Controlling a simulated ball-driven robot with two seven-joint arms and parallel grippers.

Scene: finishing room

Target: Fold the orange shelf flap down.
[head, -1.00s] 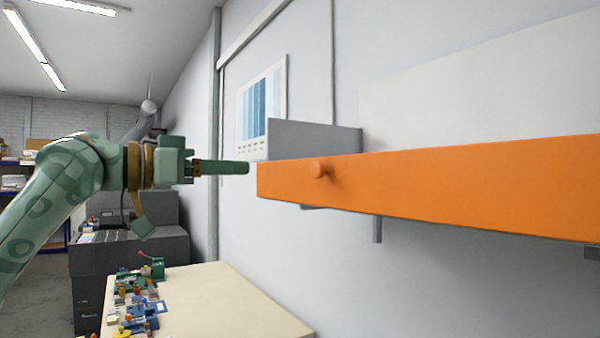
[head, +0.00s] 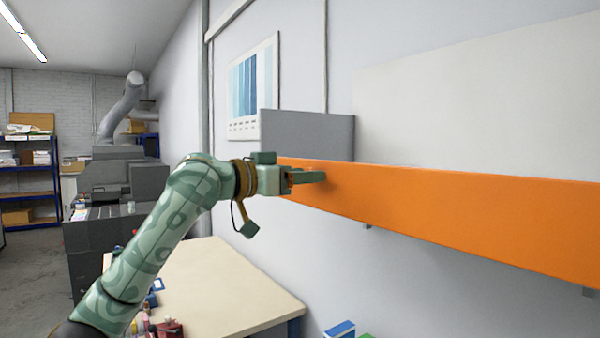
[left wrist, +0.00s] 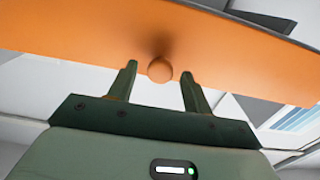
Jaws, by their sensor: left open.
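The orange shelf flap (head: 440,212) runs along the wall at the right of the head view, its broad face towards me and upright. Its round orange knob (left wrist: 160,71) shows in the left wrist view between my fingertips; in the head view my gripper hides it. My left gripper (head: 318,177) is at the flap's left end, its fingers open on either side of the knob. I cannot tell whether a finger touches it. In the left wrist view the flap (left wrist: 80,38) spans the top of the picture. My right gripper is not in view.
A grey panel (head: 310,135) stands behind the flap's left end. A pale worktop (head: 235,285) with several small items lies below my left arm. Dark grey machines (head: 115,190) and blue shelving (head: 30,180) stand further back.

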